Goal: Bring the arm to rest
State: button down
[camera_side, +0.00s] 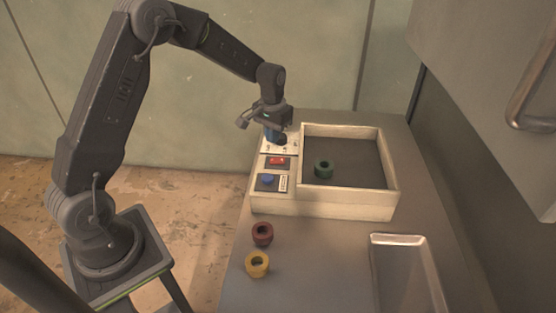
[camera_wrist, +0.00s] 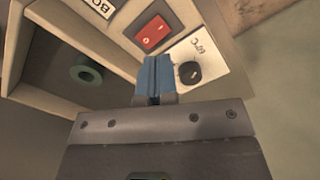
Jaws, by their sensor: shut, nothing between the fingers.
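My gripper (camera_side: 277,139) is above the far left part of a cream box with a control panel (camera_side: 342,211). In the wrist view my gripper (camera_wrist: 153,66) shows its blue fingers together with nothing between them. The fingertips appear near a dark dial (camera_wrist: 188,71) on a white plate and a red rocker switch (camera_wrist: 152,32). From these views I cannot tell whether the fingers touch the panel.
A green ring (camera_side: 323,168) lies inside the box's open tray. A red ring (camera_side: 262,233) and a yellow ring (camera_side: 257,264) lie on the bench in front. A metal tray (camera_side: 398,240) is at front right. A cabinet with a handle (camera_side: 528,122) stands right. A blue button (camera_side: 268,181) is on the panel.

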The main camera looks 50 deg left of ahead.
jog(key=s+d+r+m+t, duration=0.1)
jog(key=s+d+r, duration=0.35)
jog(key=r, duration=0.25)
jog(key=s+d+r+t, duration=0.2)
jog(key=s+d+r, duration=0.1)
jog(key=s+r, duration=0.4)
jog(key=s+d+r+m+t, duration=0.1)
jog(key=s+d+r, duration=0.1)
jog(key=s, duration=0.5)
jog(key=s+d+r+m+t, duration=0.1)
jog(key=s+d+r, duration=0.1)
jog(key=s, duration=0.6)
jog(key=shift+d+t, duration=0.3)
jog(key=shift+d, duration=0.15)
